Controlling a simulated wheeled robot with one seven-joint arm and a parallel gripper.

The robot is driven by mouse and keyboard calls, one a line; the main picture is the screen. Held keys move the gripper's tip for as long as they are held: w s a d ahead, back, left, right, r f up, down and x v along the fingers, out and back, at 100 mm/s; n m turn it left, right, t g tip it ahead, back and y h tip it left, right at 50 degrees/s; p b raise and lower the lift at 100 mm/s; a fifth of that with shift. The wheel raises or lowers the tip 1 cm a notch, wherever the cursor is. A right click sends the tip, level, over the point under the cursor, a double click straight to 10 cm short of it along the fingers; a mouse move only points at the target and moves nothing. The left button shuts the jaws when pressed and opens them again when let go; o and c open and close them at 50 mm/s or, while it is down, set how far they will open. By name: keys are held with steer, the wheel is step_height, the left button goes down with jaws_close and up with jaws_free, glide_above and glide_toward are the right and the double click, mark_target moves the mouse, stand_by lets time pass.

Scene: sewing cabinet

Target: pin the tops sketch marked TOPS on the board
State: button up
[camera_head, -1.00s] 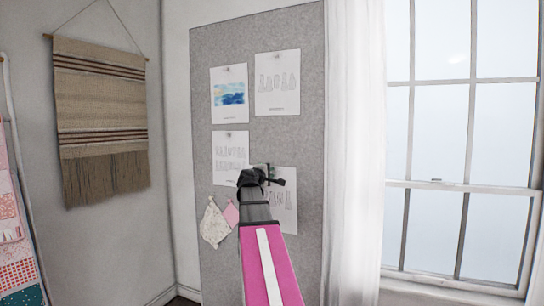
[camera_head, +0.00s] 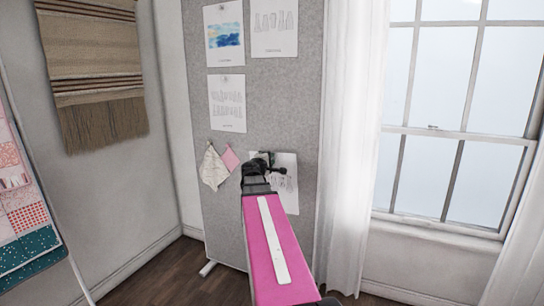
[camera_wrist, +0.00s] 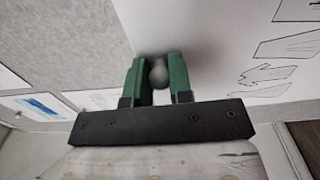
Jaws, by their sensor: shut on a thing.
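My gripper (camera_head: 266,160) is at the top left of a white sheet (camera_head: 288,190) with line drawings, in front of the lower right of the grey board (camera_head: 230,200). In the wrist view its green fingers (camera_wrist: 159,75) are shut on a small round grey pin (camera_wrist: 158,72) at the sheet's edge. The sheet (camera_wrist: 215,40) fills the upper right there, with outlined garment shapes. My gripper hides part of it in the head view. I cannot read a TOPS mark, nor tell whether the sheet touches the board.
Above are a blue watercolour sheet (camera_head: 223,42), a drawing sheet (camera_head: 274,35) and another below (camera_head: 227,110). Two fabric swatches (camera_head: 213,168) (camera_head: 230,157) hang left of my gripper. A curtain (camera_head: 350,150) and window stand right, a woven hanging (camera_head: 95,70) left.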

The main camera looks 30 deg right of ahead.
mark_target(284, 148)
steer(key=shift+x, duration=6.6)
steer(key=shift+w+d, duration=0.15)
steer(key=shift+d, duration=0.05)
steer(key=o, duration=0.9)
steer(key=shift+a, duration=0.1)
